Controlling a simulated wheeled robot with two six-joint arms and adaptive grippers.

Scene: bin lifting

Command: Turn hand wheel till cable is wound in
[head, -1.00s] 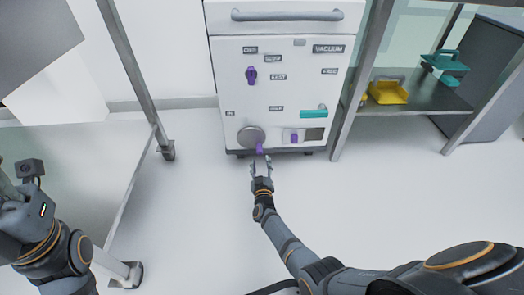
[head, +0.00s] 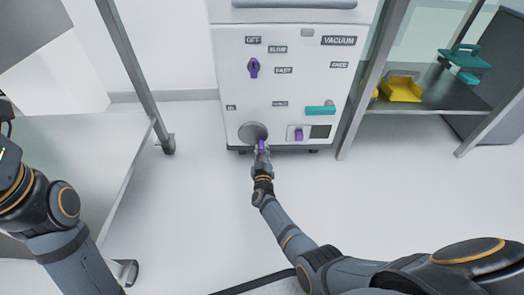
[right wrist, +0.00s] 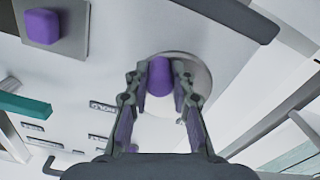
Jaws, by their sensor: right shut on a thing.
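The hand wheel (head: 252,132) is a grey disc low on the front of the white cabinet (head: 290,85). A purple crank knob (head: 261,145) sticks out at its lower right edge. In the right wrist view the purple knob (right wrist: 160,77) stands between my two fingers, with the grey disc (right wrist: 200,72) behind it. My right gripper (head: 262,152) is shut on the knob. My left arm is at the left edge of the head view; its gripper is out of the frame. No cable can be made out.
The cabinet also has a purple switch (head: 254,68), a teal handle (head: 320,110) and a purple button (head: 298,134). A table stands at left. A shelf at right holds a yellow tray (head: 402,90) and a teal item (head: 466,60). The floor between is clear.

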